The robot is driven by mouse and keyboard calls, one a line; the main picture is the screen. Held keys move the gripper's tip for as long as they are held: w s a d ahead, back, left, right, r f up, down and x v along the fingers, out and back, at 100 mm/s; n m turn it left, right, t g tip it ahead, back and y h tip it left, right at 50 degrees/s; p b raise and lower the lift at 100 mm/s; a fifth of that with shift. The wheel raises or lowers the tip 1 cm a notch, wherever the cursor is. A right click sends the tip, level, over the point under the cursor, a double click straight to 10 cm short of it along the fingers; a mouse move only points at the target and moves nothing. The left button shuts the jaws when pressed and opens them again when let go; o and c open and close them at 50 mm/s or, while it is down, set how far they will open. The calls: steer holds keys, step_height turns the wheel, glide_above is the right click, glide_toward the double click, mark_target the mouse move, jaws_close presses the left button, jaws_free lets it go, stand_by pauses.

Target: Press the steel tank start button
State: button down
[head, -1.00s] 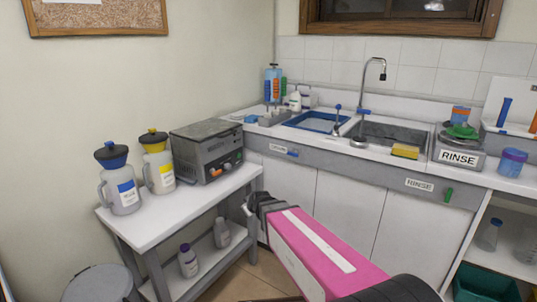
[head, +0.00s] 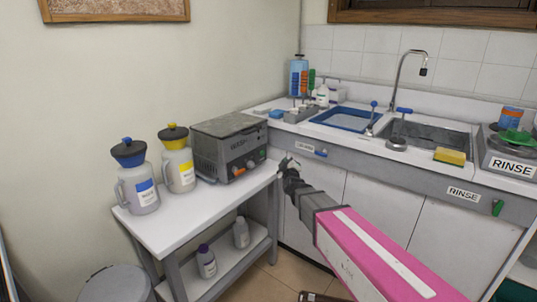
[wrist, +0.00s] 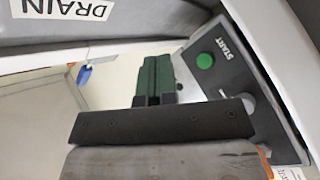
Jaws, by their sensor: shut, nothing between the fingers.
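My gripper (head: 287,165) is shut and empty, to the right of the tank's front panel in the head view. Its green fingers also show in the wrist view (wrist: 153,78), left of the button and apart from it in the picture. The start button is too small to make out in the head view.
A yellow-lidded jug (head: 178,165) and a blue-lidded jug (head: 137,180) stand left of the tank on the cart (head: 190,212). The sink counter (head: 330,148) with a DRAIN label is close behind and right of my gripper.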

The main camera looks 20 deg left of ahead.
steer(key=shift+w+a, duration=0.55)
steer(key=shift+a, duration=0.85)
steer(key=shift+w+a, duration=0.55)
steer(key=shift+a, duration=0.8)
steer(key=shift+w+a, duration=0.55)
steer(key=shift+a, duration=0.85)
steer(key=shift+a, duration=0.1)
steer(key=shift+w+a, duration=0.15)
steer(key=shift+a, duration=0.15)
steer(key=shift+w+a, duration=0.2)
steer(key=shift+a, duration=0.25)
steer(key=shift+s+d, duration=0.1)
steer(key=shift+d, duration=0.05)
steer(key=shift+s+d, duration=0.3)
steer(key=shift+d, duration=0.45)
steer(key=shift+s+d, duration=0.3)
steer(key=shift+d, duration=0.45)
steer(key=shift+s+d, duration=0.3)
steer(key=shift+d, duration=0.5)
steer(key=shift+s+d, duration=0.3)
steer(key=shift+d, duration=0.45)
